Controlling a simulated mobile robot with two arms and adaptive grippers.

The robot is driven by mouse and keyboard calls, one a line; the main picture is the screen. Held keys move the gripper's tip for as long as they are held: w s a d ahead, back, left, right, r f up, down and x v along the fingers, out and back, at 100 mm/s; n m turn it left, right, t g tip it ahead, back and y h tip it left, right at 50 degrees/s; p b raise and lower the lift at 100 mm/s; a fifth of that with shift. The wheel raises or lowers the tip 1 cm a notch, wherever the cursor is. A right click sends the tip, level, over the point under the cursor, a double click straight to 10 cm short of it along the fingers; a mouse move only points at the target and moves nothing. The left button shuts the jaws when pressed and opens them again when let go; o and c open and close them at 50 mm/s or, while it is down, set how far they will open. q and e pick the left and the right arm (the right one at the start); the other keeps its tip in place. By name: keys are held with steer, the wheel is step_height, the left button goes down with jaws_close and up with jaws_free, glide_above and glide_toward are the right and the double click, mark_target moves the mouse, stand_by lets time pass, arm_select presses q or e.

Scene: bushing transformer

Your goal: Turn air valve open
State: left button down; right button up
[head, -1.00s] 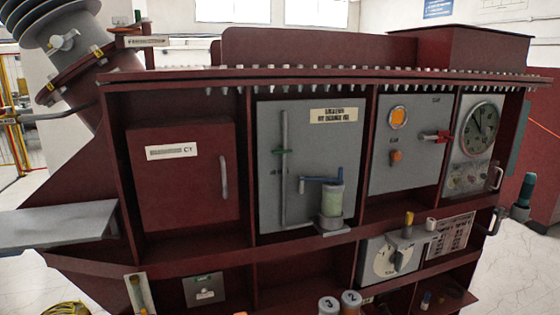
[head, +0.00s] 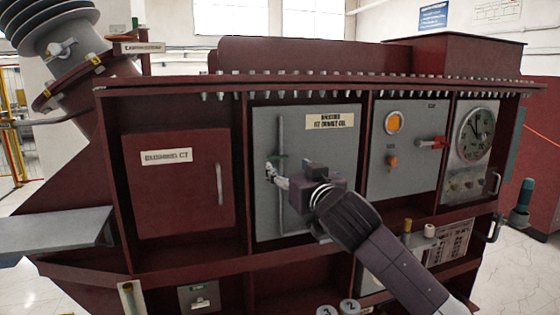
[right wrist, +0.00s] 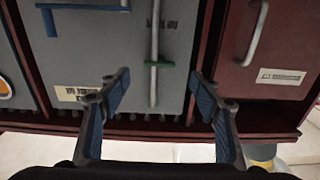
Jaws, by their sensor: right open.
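A small green valve handle (head: 279,157) sits on a grey vertical pipe (head: 281,210) on the grey middle panel. It is the likely air valve, though no label shows on it. In the right wrist view, the green handle (right wrist: 160,64) lies across the pipe (right wrist: 154,88), between and slightly beyond the finger tips. My right gripper (head: 270,174) is open, just below the handle in the head view. In the wrist view my right gripper (right wrist: 160,84) has blue-padded fingers spread on both sides of the pipe; contact is not visible. My left gripper is not in view.
A red-handled lever (head: 433,143) and orange knob (head: 392,162) are on the panel to the right. A red CT door (head: 180,190) is to the left. A ledge runs below the panels.

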mark_target(279, 158)
steer(key=p+x, duration=0.2)
steer(key=x, duration=0.4)
steer(key=shift+r, duration=0.15)
steer(key=shift+x, duration=0.85)
steer(key=shift+c, duration=0.3)
steer(key=c, duration=1.1)
